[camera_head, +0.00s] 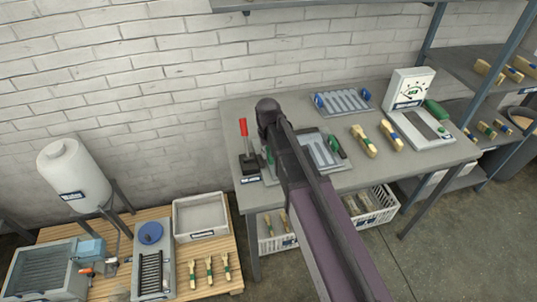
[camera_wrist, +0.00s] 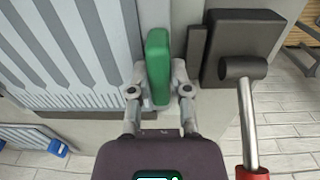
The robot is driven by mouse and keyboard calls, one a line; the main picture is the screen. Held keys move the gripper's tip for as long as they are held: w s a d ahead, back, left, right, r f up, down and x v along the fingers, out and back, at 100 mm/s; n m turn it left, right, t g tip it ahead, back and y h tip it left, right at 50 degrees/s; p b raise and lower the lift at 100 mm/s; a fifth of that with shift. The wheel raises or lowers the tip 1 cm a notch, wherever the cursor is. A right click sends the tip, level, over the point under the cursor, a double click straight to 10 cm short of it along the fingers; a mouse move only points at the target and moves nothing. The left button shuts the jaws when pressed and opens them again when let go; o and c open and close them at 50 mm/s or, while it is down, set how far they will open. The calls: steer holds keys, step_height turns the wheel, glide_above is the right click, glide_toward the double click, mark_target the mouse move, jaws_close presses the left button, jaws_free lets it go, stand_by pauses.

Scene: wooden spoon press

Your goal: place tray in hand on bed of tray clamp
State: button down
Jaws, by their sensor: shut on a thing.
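The grey tray (camera_wrist: 70,50) with spoon-shaped grooves fills the left of the wrist view. My gripper (camera_wrist: 158,80) is shut on its green handle (camera_wrist: 158,52). In the head view the tray (camera_head: 320,150) shows beside my arm, with a green handle at its right end; my arm hides its other part and my fingers. The tray clamp has a red-gripped lever (camera_head: 244,128) and a dark block (camera_head: 249,164); in the wrist view its block (camera_wrist: 228,48) is right of the green handle. The clamp's bed is mostly hidden. I cannot tell whether the tray touches it.
A second tray with blue handles (camera_head: 342,101) lies at the back of the grey table (camera_head: 385,165). Wooden spoons or brushes (camera_head: 363,141) lie right of the tray. A dial scale (camera_head: 408,89) stands further right. A wooden pallet (camera_head: 185,255) with machines and bins is on the floor left.

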steer(key=shift+f, duration=0.1)
steer(key=c, duration=1)
jaws_free()
steer(key=o, duration=0.4)
steer(key=shift+o, duration=0.2)
steer(key=shift+r, duration=0.2)
step_height(320, 180, up, 12)
steer(key=p, duration=1.2)
steer(key=shift+a, duration=0.15)
steer(key=shift+f, duration=0.1)
steer(key=s+d+m, duration=0.1)
steer(key=s+d, duration=0.5)
steer(key=d, duration=0.3)
steer(key=s+d+m, duration=0.2)
steer(key=s+d, duration=0.5)
steer(key=d, duration=0.3)
steer(key=shift+s+d, duration=0.15)
steer(key=shift+d, duration=0.05)
